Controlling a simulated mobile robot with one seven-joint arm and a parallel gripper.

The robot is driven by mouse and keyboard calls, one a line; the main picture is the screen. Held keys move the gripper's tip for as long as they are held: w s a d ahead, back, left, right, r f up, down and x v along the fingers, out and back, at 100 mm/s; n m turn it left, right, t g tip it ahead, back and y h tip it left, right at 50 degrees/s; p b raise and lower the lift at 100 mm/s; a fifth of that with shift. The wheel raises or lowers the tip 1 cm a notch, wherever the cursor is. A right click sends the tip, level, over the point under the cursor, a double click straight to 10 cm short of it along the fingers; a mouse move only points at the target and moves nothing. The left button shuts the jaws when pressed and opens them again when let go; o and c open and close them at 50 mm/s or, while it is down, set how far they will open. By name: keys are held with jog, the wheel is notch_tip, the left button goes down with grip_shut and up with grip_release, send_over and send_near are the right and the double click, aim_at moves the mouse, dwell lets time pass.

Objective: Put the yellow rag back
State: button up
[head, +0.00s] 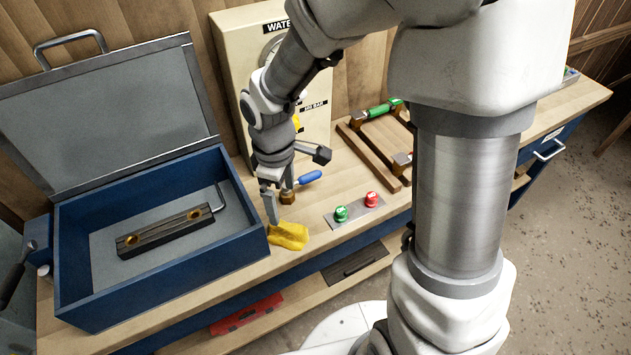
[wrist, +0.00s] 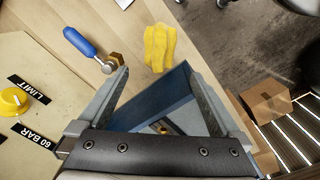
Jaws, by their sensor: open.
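The yellow rag (head: 288,235) lies crumpled on the wooden bench top near its front edge, just right of the open blue toolbox (head: 158,230). It also shows in the wrist view (wrist: 159,46), beyond the fingertips. My gripper (head: 278,208) is above and slightly behind the rag. Its fingers are spread in the wrist view (wrist: 153,68), with nothing between them. The toolbox holds a dark bar with two brass-coloured holes (head: 165,232); its lid (head: 110,120) stands up.
A plate with green and red buttons (head: 356,211) lies to the right. Behind stands a gauge panel (head: 318,125) with a yellow knob (wrist: 13,101). A wooden frame with a green handle (head: 384,110) is farther right.

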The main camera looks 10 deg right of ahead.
jog(key=s+d+r+m+t, duration=0.2)
jog(key=s+d+r+m, duration=0.3)
jog(key=r, duration=0.4)
jog(key=s+d+r+m+t, duration=0.3)
jog(key=s+d+r+m, duration=0.2)
jog(key=r, duration=0.5)
jog(key=shift+s+d+r+m, duration=0.25)
jog(key=shift+s+d+m, duration=0.15)
jog(key=shift+s+m, duration=0.65)
jog(key=shift+a, duration=0.1)
